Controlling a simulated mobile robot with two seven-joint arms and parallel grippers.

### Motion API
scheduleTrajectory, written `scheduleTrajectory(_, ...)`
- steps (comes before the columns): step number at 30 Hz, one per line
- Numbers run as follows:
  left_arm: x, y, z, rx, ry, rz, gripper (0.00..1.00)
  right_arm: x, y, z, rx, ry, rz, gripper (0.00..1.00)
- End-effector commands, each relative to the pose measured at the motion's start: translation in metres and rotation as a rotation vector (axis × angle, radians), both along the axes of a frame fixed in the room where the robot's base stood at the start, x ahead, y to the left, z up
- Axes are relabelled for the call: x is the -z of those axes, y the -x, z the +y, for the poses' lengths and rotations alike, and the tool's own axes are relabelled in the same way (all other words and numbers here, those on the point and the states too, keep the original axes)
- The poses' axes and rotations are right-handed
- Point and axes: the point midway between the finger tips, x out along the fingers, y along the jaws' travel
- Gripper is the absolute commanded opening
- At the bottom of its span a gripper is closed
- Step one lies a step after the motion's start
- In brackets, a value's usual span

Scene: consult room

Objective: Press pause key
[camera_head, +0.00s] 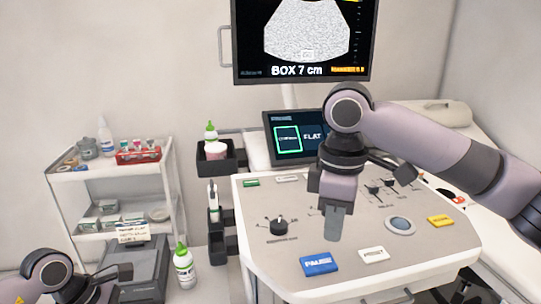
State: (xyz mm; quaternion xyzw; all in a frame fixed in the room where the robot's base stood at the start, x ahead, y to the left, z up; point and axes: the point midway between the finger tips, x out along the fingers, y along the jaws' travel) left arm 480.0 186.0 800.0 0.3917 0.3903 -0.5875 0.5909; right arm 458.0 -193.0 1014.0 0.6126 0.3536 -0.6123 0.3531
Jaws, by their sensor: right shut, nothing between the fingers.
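The pause key (318,264) is a blue block with white lettering near the front edge of the grey console panel (262,207). My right gripper (333,236) points down over the panel, just behind the key in the picture. Its fingers are shut with nothing between them. It appears apart from the key; its exact height above the panel is hard to tell. My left gripper (122,274) is at the lower left, away from the console, and its finger state is unclear.
A white key (373,254) lies right of the pause key. A black knob (278,227), round trackball (400,225) and yellow key (440,221) are also on the panel. Screens (304,42) stand behind. A supply cart (60,188) and green-capped bottle (184,268) are left.

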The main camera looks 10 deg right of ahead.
Motion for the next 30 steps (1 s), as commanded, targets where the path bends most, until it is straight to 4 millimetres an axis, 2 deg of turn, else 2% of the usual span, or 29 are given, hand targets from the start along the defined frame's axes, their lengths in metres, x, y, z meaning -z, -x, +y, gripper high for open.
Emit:
scheduleTrajectory(1,0.005,0.003,0.001,0.001,-0.007,0.010,0.00,-0.002,0.004,0.000,-0.002,0.000,-0.002,0.00)
scheduleTrajectory(15,0.005,0.003,0.001,0.001,-0.006,0.010,0.00,-0.030,0.040,0.000,-0.001,-0.001,-0.003,0.00)
scheduleTrajectory(30,0.002,0.003,0.001,0.001,-0.006,0.009,0.00,-0.034,0.043,0.000,0.000,0.001,-0.001,0.00)
